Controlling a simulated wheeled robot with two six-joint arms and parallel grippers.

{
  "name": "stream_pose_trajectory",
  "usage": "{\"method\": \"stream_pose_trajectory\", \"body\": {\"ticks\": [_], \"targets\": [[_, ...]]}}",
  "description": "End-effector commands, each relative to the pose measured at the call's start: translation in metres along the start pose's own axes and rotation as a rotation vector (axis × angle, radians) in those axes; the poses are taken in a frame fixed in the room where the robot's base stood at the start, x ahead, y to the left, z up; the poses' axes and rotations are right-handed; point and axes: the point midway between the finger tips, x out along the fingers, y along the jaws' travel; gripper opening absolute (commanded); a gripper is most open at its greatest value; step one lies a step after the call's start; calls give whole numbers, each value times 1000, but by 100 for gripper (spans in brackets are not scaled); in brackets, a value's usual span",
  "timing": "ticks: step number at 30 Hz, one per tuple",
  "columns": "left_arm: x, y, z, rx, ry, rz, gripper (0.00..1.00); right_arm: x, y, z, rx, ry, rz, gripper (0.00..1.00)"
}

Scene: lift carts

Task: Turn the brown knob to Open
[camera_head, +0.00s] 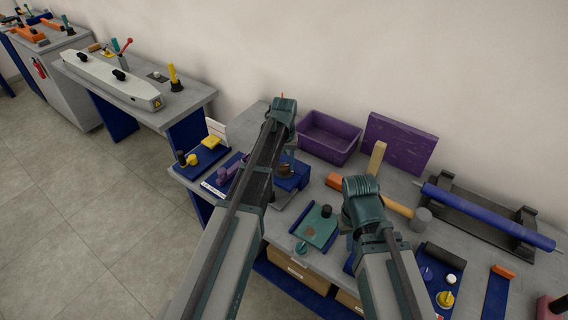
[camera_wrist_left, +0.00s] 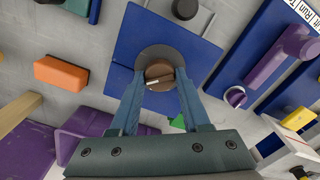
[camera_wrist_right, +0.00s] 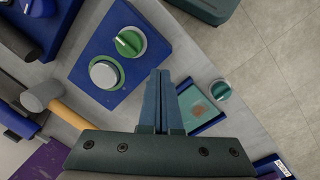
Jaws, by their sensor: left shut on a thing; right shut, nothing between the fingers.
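The brown knob (camera_wrist_left: 159,70) sits on a dark grey round disc (camera_wrist_left: 160,52) on a blue panel (camera_wrist_left: 207,52) in the left wrist view. A pale mark runs across the knob's face. My left gripper (camera_wrist_left: 160,78) is shut on the knob, one finger on each side. In the head view my left gripper (camera_head: 286,145) reaches down over the blue panel (camera_head: 296,178). My right gripper (camera_wrist_right: 161,74) is shut and empty, above the bench near a blue panel (camera_wrist_right: 120,45) with two green-and-white knobs.
A purple bin (camera_head: 329,136) and purple board (camera_head: 400,142) stand at the back. An orange block (camera_wrist_left: 61,73) lies near the brown knob's panel. A purple lever (camera_wrist_left: 283,55) sits on another panel nearby. A blue roller (camera_head: 488,217) rests in a dark stand at the right.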

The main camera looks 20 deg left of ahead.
Motion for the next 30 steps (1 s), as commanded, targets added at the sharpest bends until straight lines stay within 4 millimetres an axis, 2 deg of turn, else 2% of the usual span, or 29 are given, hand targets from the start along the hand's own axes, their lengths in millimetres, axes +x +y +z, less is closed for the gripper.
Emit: {"method": "stream_pose_trajectory", "body": {"ticks": [12, 29, 30], "targets": [[0, 0, 0, 184, 0, 0, 0, 0, 0, 0, 0, 0, 0, 0], [0, 0, 0, 213, 0, 0, 0, 0, 0, 0, 0, 0, 0, 0], [0, 0, 0, 213, 0, 0, 48, 0, 0, 0, 0, 0, 0, 0]]}}
